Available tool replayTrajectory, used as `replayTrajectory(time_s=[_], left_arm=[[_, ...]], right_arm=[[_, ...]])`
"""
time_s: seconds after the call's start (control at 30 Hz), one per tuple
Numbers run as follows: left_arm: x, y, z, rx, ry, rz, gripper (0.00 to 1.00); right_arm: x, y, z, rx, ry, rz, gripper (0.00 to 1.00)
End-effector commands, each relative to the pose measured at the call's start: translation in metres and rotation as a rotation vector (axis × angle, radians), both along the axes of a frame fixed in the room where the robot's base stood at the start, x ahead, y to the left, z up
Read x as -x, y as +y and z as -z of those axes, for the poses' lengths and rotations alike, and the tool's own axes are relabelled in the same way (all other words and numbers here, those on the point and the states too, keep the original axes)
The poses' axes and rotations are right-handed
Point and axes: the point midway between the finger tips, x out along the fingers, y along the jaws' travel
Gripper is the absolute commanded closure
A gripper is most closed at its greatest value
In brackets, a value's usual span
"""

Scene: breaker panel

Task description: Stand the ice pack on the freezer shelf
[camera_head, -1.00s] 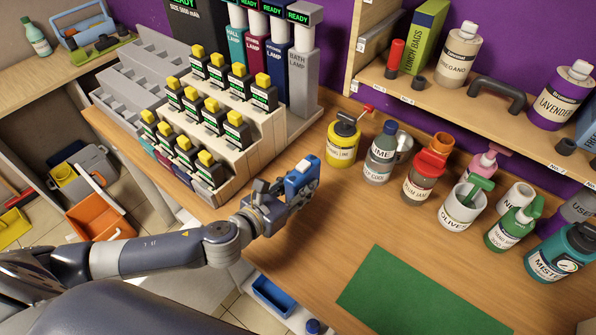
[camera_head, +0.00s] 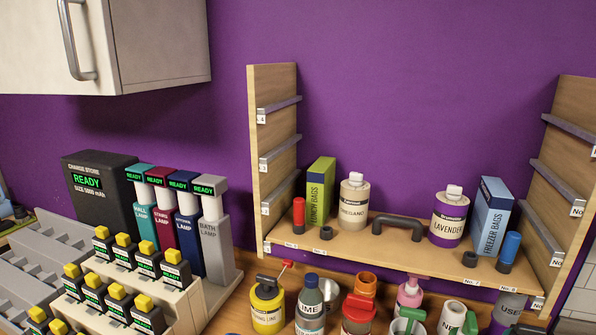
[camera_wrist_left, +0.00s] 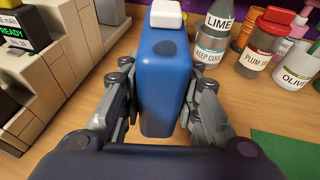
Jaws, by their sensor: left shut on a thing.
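A blue block-shaped pack with a white cap, which I take for the ice pack (camera_wrist_left: 166,60), stands upright in the left wrist view. My left gripper (camera_wrist_left: 163,100) is shut on it, one finger on each side, above the wooden counter. The head view shows neither this pack nor my grippers. A wooden shelf (camera_head: 345,247) with upright side panels is against the purple wall in the head view. I cannot tell whether it is the freezer shelf.
The shelf carries a lunch bags box (camera_head: 319,191), oregano bottle (camera_head: 353,205), dark handle (camera_head: 398,227), lavender bottle (camera_head: 448,216) and freezer bags box (camera_head: 492,217). Several bottles stand below, including a lime one (camera_head: 310,308). Lamp chargers (camera_head: 214,235) stand left. A green mat (camera_wrist_left: 285,150) lies right.

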Motion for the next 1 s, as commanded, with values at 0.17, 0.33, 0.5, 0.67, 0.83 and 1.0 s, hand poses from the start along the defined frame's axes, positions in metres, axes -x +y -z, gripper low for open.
replayTrajectory(time_s=[0.17,0.33,0.5,0.67,0.83,1.0], left_arm=[[0.0,0.014,-0.023,0.014,-0.001,-0.196,1.0],[0.01,0.035,-0.035,0.011,0.003,-0.391,1.0],[0.026,0.053,-0.039,0.004,0.003,-0.546,1.0],[0.034,0.06,-0.039,0.001,0.0,-0.607,1.0],[0.035,0.061,-0.039,0.001,0.003,-0.618,1.0],[0.035,0.061,-0.04,-0.001,-0.001,-0.615,1.0]], right_arm=[[0.0,0.001,0.006,-0.001,0.0,0.0,0.6],[0.001,0.001,0.01,-0.001,0.0,0.0,0.6],[0.001,0.001,0.013,-0.001,0.001,0.0,0.6],[0.001,0.001,0.013,-0.001,0.001,0.0,0.6],[0.001,0.0,0.013,0.0,0.001,0.0,0.6],[0.001,-0.001,0.013,0.0,0.001,-0.001,0.6]])
